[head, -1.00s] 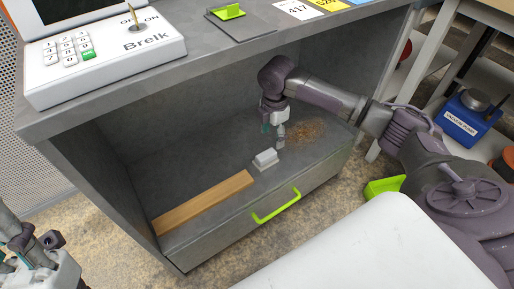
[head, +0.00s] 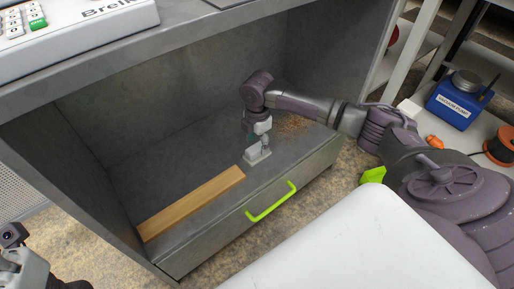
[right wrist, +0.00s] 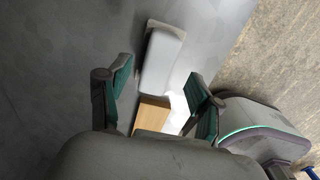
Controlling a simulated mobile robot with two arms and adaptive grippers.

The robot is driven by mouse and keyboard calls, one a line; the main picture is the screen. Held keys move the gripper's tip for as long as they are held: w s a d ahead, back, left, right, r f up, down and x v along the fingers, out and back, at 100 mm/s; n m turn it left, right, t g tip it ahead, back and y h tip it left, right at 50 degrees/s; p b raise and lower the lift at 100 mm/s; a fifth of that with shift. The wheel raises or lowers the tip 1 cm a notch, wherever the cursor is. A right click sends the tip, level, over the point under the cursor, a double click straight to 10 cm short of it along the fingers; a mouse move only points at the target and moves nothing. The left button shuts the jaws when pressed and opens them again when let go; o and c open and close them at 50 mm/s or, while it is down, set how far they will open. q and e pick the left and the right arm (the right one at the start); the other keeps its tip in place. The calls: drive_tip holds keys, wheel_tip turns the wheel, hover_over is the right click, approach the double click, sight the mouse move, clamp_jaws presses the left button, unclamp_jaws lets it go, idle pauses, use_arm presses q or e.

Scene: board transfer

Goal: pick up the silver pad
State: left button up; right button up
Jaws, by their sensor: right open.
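The silver pad (head: 257,155), a small pale grey block on a thin base, sits on the floor of the grey cabinet near its front edge. In the right wrist view the pad (right wrist: 163,62) lies ahead of and between the two green-lined fingers, with gaps on both sides. My right gripper (head: 257,145) is open just above the pad and hides part of it in the head view. Whether it touches the pad's top I cannot tell. My left gripper (head: 14,250) is cut off at the lower left edge, its fingers unclear.
A wooden board (head: 195,202) lies left of the pad. Brown crumbs (head: 292,124) lie behind it to the right. A drawer with a green handle (head: 271,202) is below. Cabinet walls and top enclose the space. A blue vacuum pump (head: 459,106) stands at the right.

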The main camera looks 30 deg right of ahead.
sight(257, 147)
wheel_tip(257, 147, down, 3)
drive_tip(key=shift+w+f+b, duration=0.15)
drive_tip(key=shift+f+b, duration=0.05)
drive_tip(key=shift+b, duration=0.55)
drive_tip(key=shift+r, duration=0.1)
clamp_jaws()
